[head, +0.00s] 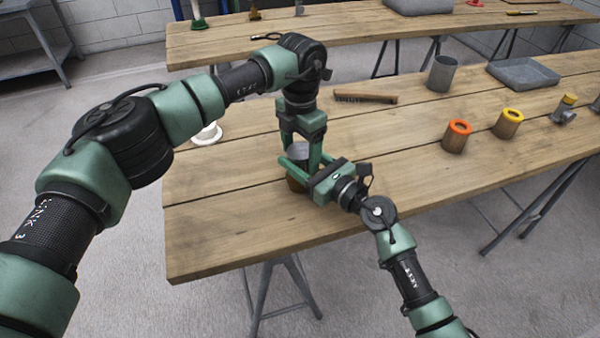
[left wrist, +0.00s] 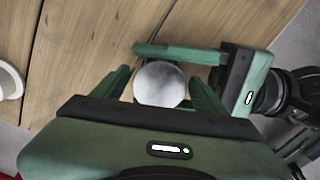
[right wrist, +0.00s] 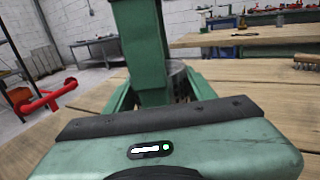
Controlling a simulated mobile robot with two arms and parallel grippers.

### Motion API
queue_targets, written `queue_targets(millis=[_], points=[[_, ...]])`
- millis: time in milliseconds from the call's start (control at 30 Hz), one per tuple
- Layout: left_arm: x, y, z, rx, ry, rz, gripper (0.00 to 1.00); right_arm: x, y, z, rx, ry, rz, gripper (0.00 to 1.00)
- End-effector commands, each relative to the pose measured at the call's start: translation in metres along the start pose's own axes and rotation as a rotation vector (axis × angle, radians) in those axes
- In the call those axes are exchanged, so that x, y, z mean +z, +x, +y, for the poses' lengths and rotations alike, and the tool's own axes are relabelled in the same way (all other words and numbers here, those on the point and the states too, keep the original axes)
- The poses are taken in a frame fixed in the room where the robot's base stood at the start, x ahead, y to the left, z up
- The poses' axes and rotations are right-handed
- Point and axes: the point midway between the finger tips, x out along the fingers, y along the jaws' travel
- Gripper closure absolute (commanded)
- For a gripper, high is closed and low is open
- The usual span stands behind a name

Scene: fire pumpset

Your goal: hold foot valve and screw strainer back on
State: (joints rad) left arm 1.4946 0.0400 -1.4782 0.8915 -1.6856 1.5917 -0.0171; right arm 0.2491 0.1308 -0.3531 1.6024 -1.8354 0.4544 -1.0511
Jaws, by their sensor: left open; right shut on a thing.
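A grey round-topped piece, seemingly the strainer (head: 299,149), stands upright near the left end of the near table, above a brown lower part, seemingly the foot valve (head: 296,185). In the left wrist view the grey disc (left wrist: 160,84) shows from above. My left gripper (head: 301,155) points down over it, open, with a finger on either side. My right gripper (head: 300,170) comes in from the right, lower, shut on the foot valve. In the right wrist view my left arm hides most of the grey piece (right wrist: 177,70). The joint between the two parts is hidden.
A brush (head: 365,98) lies behind the grippers. A metal cup (head: 441,75), a grey tray (head: 523,74), an orange-ringed cylinder (head: 456,138) and a yellow-ringed one (head: 508,124) stand to the right. A white ring-like piece (head: 207,134) is at the left edge. The table's front is clear.

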Motion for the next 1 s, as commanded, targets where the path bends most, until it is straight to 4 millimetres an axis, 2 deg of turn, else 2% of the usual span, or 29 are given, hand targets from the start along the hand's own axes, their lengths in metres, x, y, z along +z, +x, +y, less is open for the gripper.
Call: queue_targets(millis=[200,533,767,867,1000], points=[[0.0,0.02,0.0,0.0,-0.001,0.001,0.27,0.0,0.0,0.001,0.002,0.001,0.0,1.0],[0.0,0.022,0.0,0.001,0.0,0.0,0.27,0.0,0.0,0.001,0.002,0.001,0.0,1.0],[0.0,0.022,0.0,0.001,0.0,0.0,0.91,0.0,0.0,0.001,0.002,0.001,0.0,1.0],[0.0,0.022,0.0,0.001,0.023,0.0,0.93,0.0,0.0,0.001,0.002,0.001,0.0,1.0],[0.0,0.022,0.001,0.002,0.179,0.0,0.93,0.0,0.0,0.001,0.002,0.001,0.0,1.0]])
